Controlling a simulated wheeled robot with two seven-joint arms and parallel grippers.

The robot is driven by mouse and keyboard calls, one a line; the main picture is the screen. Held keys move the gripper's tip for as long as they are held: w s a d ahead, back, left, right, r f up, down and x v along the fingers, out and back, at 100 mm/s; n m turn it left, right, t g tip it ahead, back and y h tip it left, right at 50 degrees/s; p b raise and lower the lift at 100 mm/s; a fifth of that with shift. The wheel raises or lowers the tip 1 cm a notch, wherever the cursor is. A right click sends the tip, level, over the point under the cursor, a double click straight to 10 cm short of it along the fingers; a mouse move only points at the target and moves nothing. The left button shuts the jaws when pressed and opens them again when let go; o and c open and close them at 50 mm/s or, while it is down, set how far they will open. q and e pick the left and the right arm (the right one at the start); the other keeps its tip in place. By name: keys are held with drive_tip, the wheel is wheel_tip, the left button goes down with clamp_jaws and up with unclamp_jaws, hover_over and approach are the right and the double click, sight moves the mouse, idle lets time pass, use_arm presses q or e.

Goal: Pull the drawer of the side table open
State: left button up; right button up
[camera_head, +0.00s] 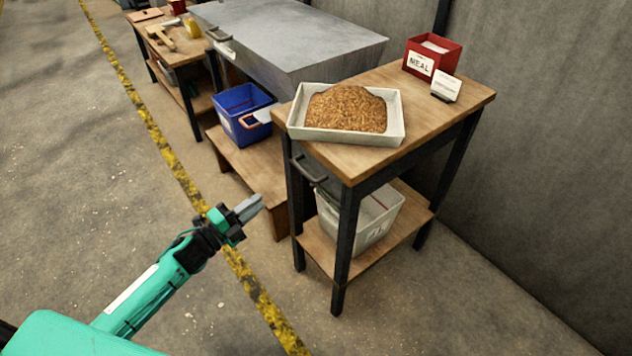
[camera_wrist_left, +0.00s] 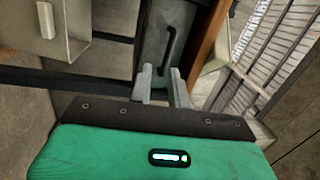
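The side table (camera_head: 455,105) has a wooden top and dark metal legs. Its drawer shows a dark grey front (camera_wrist_left: 152,30) with a bar handle (camera_head: 308,170); the drawer looks closed. In the left wrist view the handle (camera_wrist_left: 171,45) lies beyond the fingertips. My left gripper (camera_head: 252,206) is to the left of the handle and lower in the head view, apart from it. Its two fingers (camera_wrist_left: 162,78) stand apart with nothing between them, so it is open and empty. My right gripper is in neither view.
A tray of grain (camera_head: 396,130), a red box marked MEAL (camera_head: 419,63) and a white card (camera_head: 446,86) stand on the table. A pale bin (camera_head: 372,233) sits on its lower shelf. A blue bin (camera_head: 235,103) is behind.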

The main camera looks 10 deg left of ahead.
sight(303, 169)
use_arm(q)
drive_tip(key=w+d+r, duration=0.1)
drive_tip(key=w+d, duration=0.2)
drive_tip(key=w+d+r+m+h, duration=0.1)
drive_tip(key=w+d+r, duration=0.1)
drive_tip(key=w+d, duration=0.1)
drive_tip(key=w+d+r+m, duration=0.1)
drive_tip(key=w+d, duration=0.3)
drive_tip(key=shift+w+r+g+h, duration=0.2)
drive_tip(key=shift+w+g+h, duration=0.1)
drive_tip(key=shift+w, duration=0.1)
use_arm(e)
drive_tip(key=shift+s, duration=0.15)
use_arm(q)
clamp_jaws()
